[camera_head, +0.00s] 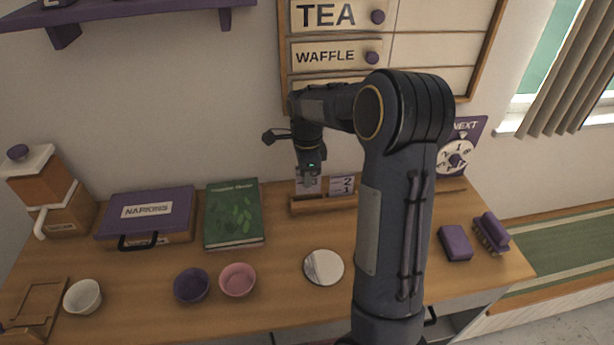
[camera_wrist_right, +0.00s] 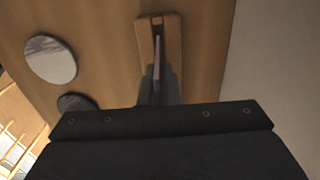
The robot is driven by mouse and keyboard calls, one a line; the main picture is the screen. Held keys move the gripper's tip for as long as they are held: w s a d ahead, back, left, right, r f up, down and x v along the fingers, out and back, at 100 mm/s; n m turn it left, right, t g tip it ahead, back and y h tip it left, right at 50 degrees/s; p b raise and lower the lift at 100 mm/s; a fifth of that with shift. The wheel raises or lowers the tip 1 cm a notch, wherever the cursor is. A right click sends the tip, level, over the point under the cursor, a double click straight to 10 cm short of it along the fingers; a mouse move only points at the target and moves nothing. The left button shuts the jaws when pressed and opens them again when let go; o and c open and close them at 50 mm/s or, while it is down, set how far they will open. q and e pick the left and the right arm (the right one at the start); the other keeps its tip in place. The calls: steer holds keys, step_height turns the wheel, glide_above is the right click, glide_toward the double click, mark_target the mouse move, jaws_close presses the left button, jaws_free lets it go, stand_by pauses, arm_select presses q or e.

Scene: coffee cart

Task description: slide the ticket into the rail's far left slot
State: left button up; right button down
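The wooden rail (camera_head: 325,204) stands on the cart top against the wall. It also shows in the right wrist view (camera_wrist_right: 146,42), seen lengthwise. My right gripper (camera_head: 309,172) is over the rail's left end, pointing down. In the right wrist view its fingers (camera_wrist_right: 158,88) close on the thin ticket (camera_wrist_right: 157,52), seen edge-on and in line with the rail's groove. In the head view the pale ticket (camera_head: 307,187) is below the gripper, at the rail's left end. I cannot tell whether its lower edge is inside a slot. My left gripper is out of view.
Another numbered ticket (camera_head: 342,185) stands in the rail, just right. A green book (camera_head: 233,215) and a purple napkins box (camera_head: 150,215) lie to the left. A round white disc (camera_head: 323,267) lies in front. My right arm hides part of the rail.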

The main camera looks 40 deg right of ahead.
mark_target(307, 194)
steer(key=shift+f, duration=0.4)
stand_by(0.6)
steer(key=shift+f, duration=0.15)
steer(key=shift+f+b, duration=0.4)
steer(key=shift+f, duration=0.1)
steer(key=shift+f, duration=0.25)
stand_by(0.5)
steer(key=shift+f+b, duration=0.5)
steer(key=shift+f, duration=0.1)
steer(key=c, duration=1.6)
jaws_free()
